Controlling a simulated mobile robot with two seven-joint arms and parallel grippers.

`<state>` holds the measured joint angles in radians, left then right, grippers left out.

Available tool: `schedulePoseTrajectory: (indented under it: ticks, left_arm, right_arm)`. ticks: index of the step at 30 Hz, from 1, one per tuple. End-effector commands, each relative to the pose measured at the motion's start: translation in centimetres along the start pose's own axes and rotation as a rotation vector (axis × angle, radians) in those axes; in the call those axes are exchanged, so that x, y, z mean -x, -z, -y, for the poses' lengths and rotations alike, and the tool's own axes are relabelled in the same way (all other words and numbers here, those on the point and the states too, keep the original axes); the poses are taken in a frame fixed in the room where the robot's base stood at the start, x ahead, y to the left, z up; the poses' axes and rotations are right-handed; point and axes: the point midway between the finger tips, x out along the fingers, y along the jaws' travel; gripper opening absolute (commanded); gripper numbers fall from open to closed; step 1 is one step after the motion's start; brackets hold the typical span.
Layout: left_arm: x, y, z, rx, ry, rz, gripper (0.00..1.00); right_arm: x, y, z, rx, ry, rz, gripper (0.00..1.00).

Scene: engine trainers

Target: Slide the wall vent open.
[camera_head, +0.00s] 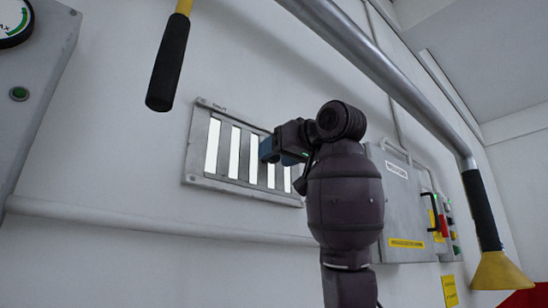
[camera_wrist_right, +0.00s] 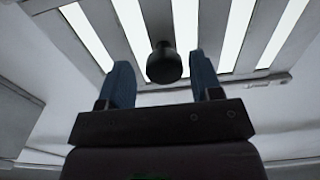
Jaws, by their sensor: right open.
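The wall vent (camera_head: 194,158) is a grey metal plate on the white wall with several upright slots showing bright white. Its right part is hidden behind my right arm in the head view. In the right wrist view the vent (camera_wrist_right: 98,14) fills the top, and a dark round knob (camera_wrist_right: 164,64) stands out from it. My right gripper (camera_wrist_right: 164,88) is open, with one blue finger on each side of the knob. Whether the fingers touch the knob I cannot tell. In the head view the right gripper (camera_head: 272,150) is at the vent's front. My left gripper is not in view.
A pipe (camera_head: 150,225) runs below the vent. A panel (camera_head: 45,75) is at left.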

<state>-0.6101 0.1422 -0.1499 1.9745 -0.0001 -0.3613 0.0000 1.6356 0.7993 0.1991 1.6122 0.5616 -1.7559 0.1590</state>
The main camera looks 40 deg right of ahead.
Motion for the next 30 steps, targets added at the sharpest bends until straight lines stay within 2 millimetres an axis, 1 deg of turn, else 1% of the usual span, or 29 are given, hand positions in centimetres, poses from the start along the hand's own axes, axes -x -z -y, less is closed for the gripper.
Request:
schedulePoseTrajectory:
  ticks: [1,9,15,21,30]
  left_arm:
    - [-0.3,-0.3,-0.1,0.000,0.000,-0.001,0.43]
    - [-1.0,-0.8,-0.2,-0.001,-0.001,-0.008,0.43]
    - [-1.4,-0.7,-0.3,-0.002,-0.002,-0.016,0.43]
    - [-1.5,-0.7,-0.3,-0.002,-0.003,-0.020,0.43]
    - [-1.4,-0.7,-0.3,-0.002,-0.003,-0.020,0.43]
  right_arm:
    - [1.0,-0.1,0.0,0.001,-0.001,-0.004,0.59]
    - [5.9,-0.1,-0.1,0.000,-0.001,-0.005,0.59]
    - [8.4,-0.1,-0.1,0.001,-0.002,-0.003,0.59]
    - [9.3,-0.1,-0.1,0.000,-0.001,0.000,0.59]
    - [9.3,0.0,-0.1,0.000,-0.001,-0.001,0.59]
